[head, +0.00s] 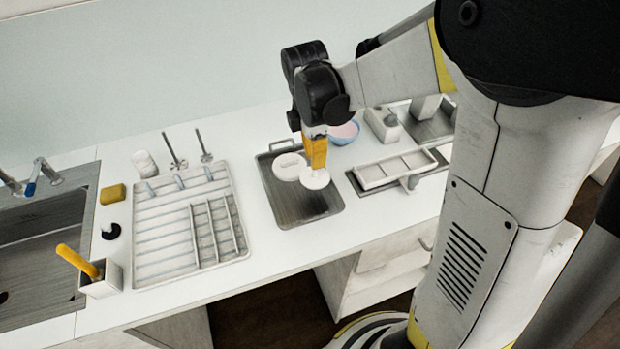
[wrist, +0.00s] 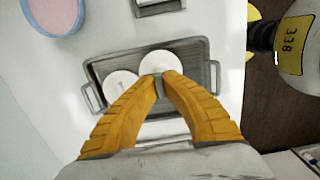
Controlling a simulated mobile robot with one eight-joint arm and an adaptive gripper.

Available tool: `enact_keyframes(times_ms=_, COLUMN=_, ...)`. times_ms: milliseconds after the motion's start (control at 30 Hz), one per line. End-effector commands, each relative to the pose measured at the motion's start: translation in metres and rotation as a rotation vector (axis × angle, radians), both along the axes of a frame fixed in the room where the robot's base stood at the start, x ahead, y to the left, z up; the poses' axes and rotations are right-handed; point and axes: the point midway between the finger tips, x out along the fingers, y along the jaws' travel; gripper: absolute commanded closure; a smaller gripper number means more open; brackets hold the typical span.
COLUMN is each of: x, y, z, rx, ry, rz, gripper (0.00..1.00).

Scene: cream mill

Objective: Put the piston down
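The piston (head: 315,181), a white disc with a short stem, is under my gripper (head: 316,167) in the head view. In the wrist view the orange fingers of my gripper (wrist: 159,80) close in around its stem, and the piston's disc (wrist: 158,62) shows just beyond the tips. It is over the dark metal tray (head: 305,208); I cannot tell whether it touches the tray. A second white disc (head: 289,167) lies in the tray to the left, and it also shows in the wrist view (wrist: 120,80). The fingers hide part of the tray.
A blue bowl (head: 344,133) with pink contents stands behind the tray. A white frame (head: 397,170) lies to the right. A drying rack (head: 165,235), a yellow sponge (head: 112,194) and a sink (head: 40,240) are to the left. The front of the tray is bare.

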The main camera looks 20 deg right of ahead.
Motion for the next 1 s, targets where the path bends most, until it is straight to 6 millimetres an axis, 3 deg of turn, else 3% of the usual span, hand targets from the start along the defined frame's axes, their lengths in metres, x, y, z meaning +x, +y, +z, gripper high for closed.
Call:
enact_keyframes(times_ms=233, x=-0.004, y=0.011, z=-0.016, rx=0.000, ry=0.000, rz=-0.001, gripper=1.00)
enact_keyframes(times_ms=433, x=-0.004, y=0.011, z=-0.047, rx=0.000, ry=0.000, rz=0.000, gripper=1.00)
enact_keyframes(times_ms=767, x=-0.004, y=0.010, z=-0.049, rx=0.000, ry=0.000, rz=0.000, gripper=1.00)
enact_keyframes(times_ms=867, x=-0.004, y=0.010, z=-0.049, rx=0.000, ry=0.000, rz=0.000, gripper=0.73)
enact_keyframes(times_ms=1000, x=-0.004, y=0.010, z=-0.049, rx=0.000, ry=0.000, rz=0.000, gripper=0.73)
